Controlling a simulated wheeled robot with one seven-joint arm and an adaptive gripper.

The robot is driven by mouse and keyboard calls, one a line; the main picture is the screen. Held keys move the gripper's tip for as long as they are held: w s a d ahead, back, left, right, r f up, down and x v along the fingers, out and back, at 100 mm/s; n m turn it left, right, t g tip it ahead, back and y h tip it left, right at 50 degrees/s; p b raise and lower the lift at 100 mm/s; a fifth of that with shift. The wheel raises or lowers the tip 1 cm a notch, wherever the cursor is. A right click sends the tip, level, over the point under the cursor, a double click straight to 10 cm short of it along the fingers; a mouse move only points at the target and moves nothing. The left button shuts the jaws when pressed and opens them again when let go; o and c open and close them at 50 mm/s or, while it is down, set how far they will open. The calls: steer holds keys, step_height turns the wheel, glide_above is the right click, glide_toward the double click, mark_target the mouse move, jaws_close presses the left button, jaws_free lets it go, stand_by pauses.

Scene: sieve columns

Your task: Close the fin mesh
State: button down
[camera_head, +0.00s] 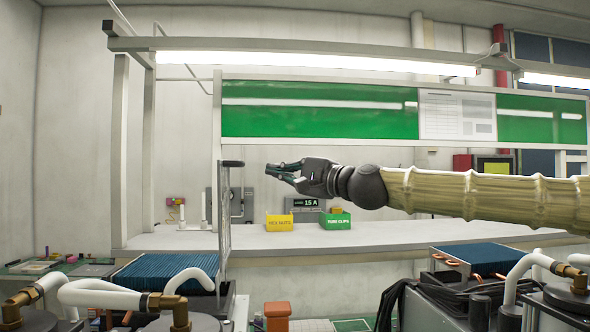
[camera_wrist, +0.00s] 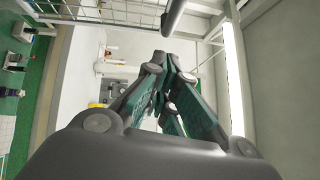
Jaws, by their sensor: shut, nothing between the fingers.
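The fin mesh (camera_head: 224,215) stands upright at the right edge of the left blue finned block (camera_head: 165,272), seen nearly edge-on as a narrow grey frame. A dark bar (camera_head: 232,163) sits at its top. My gripper (camera_head: 275,171) is shut and empty, to the right of the mesh's upper end and apart from it in the picture. In the wrist view the closed green-padded fingers (camera_wrist: 166,68) fill the middle. A white wire grid (camera_wrist: 125,12), which looks like the mesh, crosses the top of that view, with a dark rod (camera_wrist: 173,15) beside it.
A yellow bin (camera_head: 279,222) and a green bin (camera_head: 335,220) stand on the long white bench (camera_head: 390,238) behind. A second finned block (camera_head: 488,258) is at right. White hoses with brass fittings (camera_head: 168,303) are in front. An orange container (camera_head: 277,316) stands low between the units.

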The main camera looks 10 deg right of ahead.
steer(key=a, duration=0.1)
steer(key=a+p, duration=0.1)
steer(key=a, duration=0.2)
steer(key=shift+w+a+r+p, duration=0.3)
steer(key=shift+r, duration=0.1)
steer(key=shift+a+r, duration=0.1)
steer(key=shift+r, duration=0.05)
